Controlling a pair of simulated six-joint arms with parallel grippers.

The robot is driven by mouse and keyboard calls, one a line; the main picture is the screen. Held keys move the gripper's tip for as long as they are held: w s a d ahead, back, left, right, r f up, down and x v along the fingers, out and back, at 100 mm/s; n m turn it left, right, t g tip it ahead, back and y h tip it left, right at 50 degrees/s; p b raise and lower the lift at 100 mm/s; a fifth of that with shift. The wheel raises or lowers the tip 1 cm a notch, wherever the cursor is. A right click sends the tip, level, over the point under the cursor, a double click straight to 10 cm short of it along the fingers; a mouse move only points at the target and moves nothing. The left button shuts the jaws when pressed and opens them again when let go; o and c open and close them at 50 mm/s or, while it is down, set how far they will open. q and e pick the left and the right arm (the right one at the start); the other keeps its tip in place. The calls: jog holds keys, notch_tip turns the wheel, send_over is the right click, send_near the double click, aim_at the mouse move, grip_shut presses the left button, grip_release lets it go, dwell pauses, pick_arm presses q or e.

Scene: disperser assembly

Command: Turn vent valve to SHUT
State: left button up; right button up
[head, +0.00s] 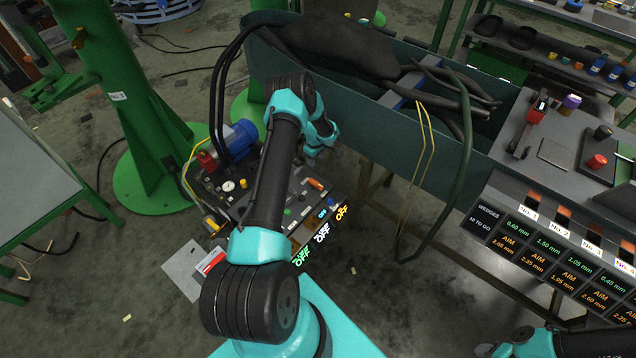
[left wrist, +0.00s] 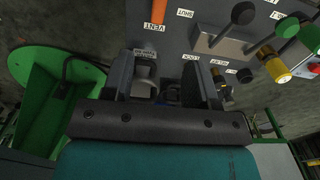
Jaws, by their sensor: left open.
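The vent valve's orange handle (left wrist: 159,10) shows at the top edge of the left wrist view, partly cut off. Its lower end is beside the VENT label (left wrist: 157,30). The SHUT label (left wrist: 184,14) is to its right. In the head view an orange handle (head: 315,184) sits on the grey panel (head: 290,205). My left gripper (left wrist: 167,75) is open, its two fingers apart with no valve handle between them. In the head view the left gripper (head: 322,145) is over the far side of the panel, partly hidden by its own arm.
A blue motor (head: 240,138) and cables are left of my arm. A green trough (head: 340,80) with hoses lies behind. Lit OFF signs (head: 322,232) line the panel's front.

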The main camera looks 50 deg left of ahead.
aim_at(316, 182)
pick_arm(q)
jog(key=shift+f, duration=0.1)
notch_tip(316, 182, down, 17)
jog(key=shift+f, duration=0.1)
dwell(0.7)
jog(key=shift+c, duration=0.3)
jog(key=c, duration=0.9)
jog(key=shift+o, duration=0.2)
